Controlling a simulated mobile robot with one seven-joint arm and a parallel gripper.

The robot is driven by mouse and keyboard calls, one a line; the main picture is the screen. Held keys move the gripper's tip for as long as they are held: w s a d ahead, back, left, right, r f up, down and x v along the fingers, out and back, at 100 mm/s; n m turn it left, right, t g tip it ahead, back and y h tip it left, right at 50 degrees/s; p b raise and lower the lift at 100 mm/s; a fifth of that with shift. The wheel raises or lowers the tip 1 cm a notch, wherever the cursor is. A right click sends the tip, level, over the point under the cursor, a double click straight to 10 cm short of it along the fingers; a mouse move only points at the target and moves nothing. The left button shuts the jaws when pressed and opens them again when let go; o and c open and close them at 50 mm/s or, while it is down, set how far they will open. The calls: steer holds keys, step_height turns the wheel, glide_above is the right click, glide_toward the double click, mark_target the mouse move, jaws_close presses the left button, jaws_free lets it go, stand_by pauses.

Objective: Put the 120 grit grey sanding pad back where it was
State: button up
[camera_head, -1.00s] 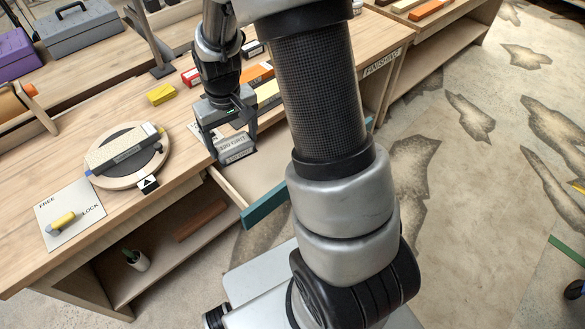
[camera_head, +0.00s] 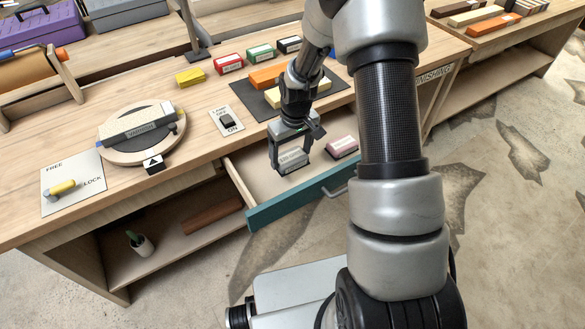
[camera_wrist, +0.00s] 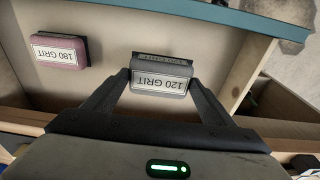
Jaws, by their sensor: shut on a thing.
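The grey sanding pad (camera_wrist: 161,76), labelled 120 GRIT, is between the fingertips of my gripper (camera_wrist: 160,85) in the wrist view. My gripper is shut on it. In the head view the grey pad (camera_head: 291,159) is at the left part of the open teal-fronted drawer (camera_head: 300,200), held by my gripper (camera_head: 291,155). I cannot tell whether the pad touches the drawer floor. A pink pad (camera_wrist: 60,50), labelled 180 GRIT, lies in the same drawer; it also shows in the head view (camera_head: 342,147), right of the grey pad and apart from it.
A dark mat (camera_head: 256,103) with orange and yellow blocks lies on the bench behind the drawer. A switch plate (camera_head: 226,120) and a round turntable (camera_head: 115,151) are to its left. Bare drawer floor lies between the two pads.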

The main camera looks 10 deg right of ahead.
mark_target(291, 164)
steer(key=shift+f+b, duration=0.45)
steer(key=shift+f, duration=2.15)
steer(key=o, duration=0.9)
steer(key=shift+r, duration=0.1)
